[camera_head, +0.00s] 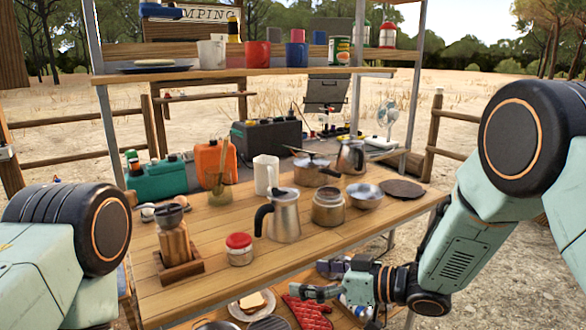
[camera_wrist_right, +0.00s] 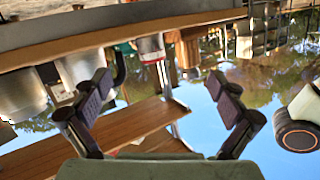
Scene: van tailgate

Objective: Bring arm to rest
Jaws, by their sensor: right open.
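My right gripper (camera_head: 312,280) is low at the front edge of the wooden table (camera_head: 340,232), above the lower shelf. In the right wrist view it (camera_wrist_right: 165,92) is open, its two dark fingers spread wide with nothing held between them. The right arm comes in from the right, bent downward. My left arm shows only at the lower left, and its gripper is not in view.
A moka pot (camera_head: 284,216), a red-lidded jar (camera_head: 239,249) and a wooden grinder (camera_head: 174,240) stand near the table's front. A red mitt (camera_head: 307,312) and a plate with bread (camera_head: 251,304) lie below, close to the right gripper. An upper shelf (camera_head: 260,71) holds mugs.

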